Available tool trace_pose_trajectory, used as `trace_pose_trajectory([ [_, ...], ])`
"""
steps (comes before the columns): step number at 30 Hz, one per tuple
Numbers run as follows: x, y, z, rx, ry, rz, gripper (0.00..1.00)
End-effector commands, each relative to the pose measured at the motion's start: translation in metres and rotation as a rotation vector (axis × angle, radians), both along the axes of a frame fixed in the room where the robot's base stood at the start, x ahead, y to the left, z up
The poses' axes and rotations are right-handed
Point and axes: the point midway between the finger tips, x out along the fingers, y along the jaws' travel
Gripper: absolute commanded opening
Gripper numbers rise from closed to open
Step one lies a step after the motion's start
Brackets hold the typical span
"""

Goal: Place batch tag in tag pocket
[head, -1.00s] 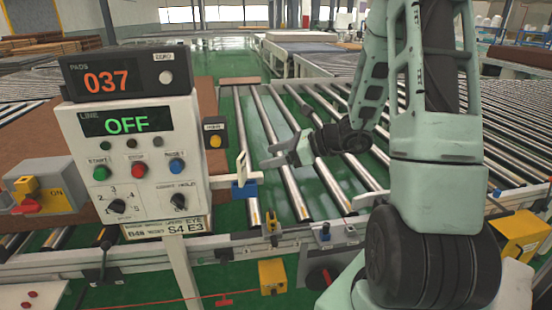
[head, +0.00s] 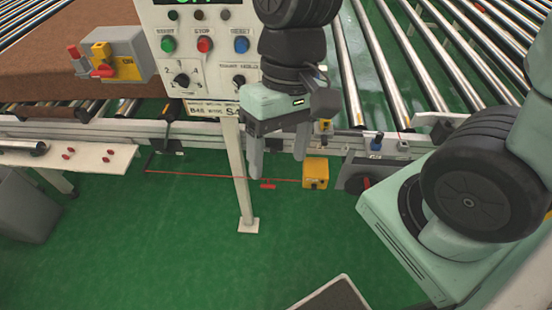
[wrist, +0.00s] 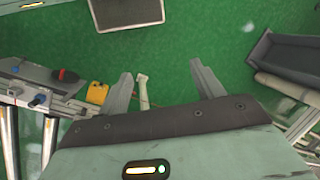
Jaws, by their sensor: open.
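My gripper (head: 278,165) points down in front of the control panel, its two fingers apart with nothing between them. It also shows in the wrist view (wrist: 160,72), the fingers spread over the green floor and the panel's pale post. I cannot make out a batch tag or a tag pocket in either current view. The control panel (head: 205,45) stands behind my gripper, its right part hidden by my arm, with its top cut off by the frame.
A yellow box (head: 315,173) sits by the conveyor rail. A grey bin (head: 25,210) and a dark-topped panel (head: 335,297) are at floor level. Open green floor lies between.

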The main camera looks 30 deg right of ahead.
Motion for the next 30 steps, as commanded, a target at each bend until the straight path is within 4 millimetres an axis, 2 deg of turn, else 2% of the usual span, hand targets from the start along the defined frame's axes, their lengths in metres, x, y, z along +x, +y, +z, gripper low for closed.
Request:
trace_pose_trajectory([
  [1,-0.009,0.007,0.002,-0.027,-0.067,0.151,0.67],
  [3,-0.016,0.012,0.005,-0.055,-0.142,0.315,0.67],
  [6,-0.022,0.018,0.008,-0.080,-0.215,0.471,0.67],
  [9,-0.024,0.020,0.010,-0.090,-0.251,0.543,0.67],
  [19,-0.024,0.020,0.010,-0.093,-0.256,0.553,0.67],
  [27,-0.023,0.020,-0.034,-0.093,-0.254,0.550,0.67],
  [30,-0.023,0.020,-0.039,-0.094,-0.254,0.549,0.67],
])
